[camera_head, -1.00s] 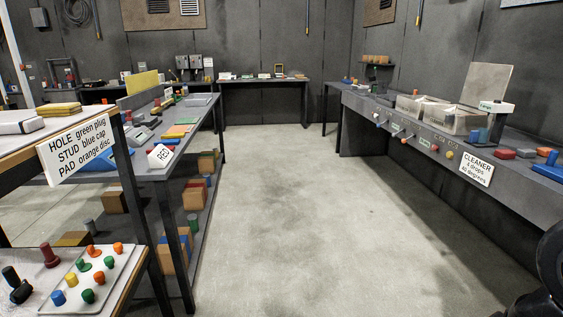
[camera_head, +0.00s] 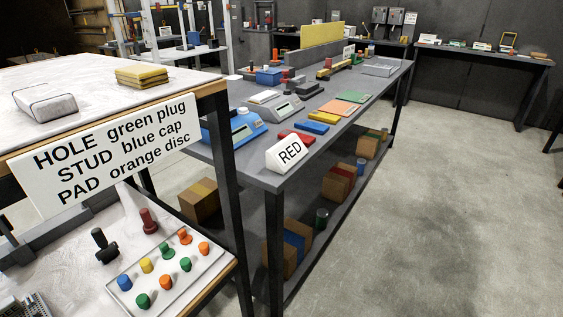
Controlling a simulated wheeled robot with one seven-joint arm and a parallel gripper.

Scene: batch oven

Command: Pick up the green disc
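A white tray (camera_head: 205,268) sits on the lower shelf of the near left bench and holds several small coloured pieces. A green piece with a wide, flat round base (camera_head: 167,252) stands near the tray's middle and looks like the green disc. Two other green pieces, one at the right (camera_head: 185,265) and one at the front (camera_head: 143,301), look like plain cylinders without a wide base. An orange piece with a similar wide base (camera_head: 185,236) stands at the back. My gripper is not in view.
A sign (camera_head: 112,150) hangs on the upper shelf's edge above the tray. A black knobbed tool (camera_head: 104,248) and a dark red one (camera_head: 149,221) stand behind the tray. A grey bench (camera_head: 268,181) with a RED sign is beyond. Floor (camera_head: 430,220) at the right is clear.

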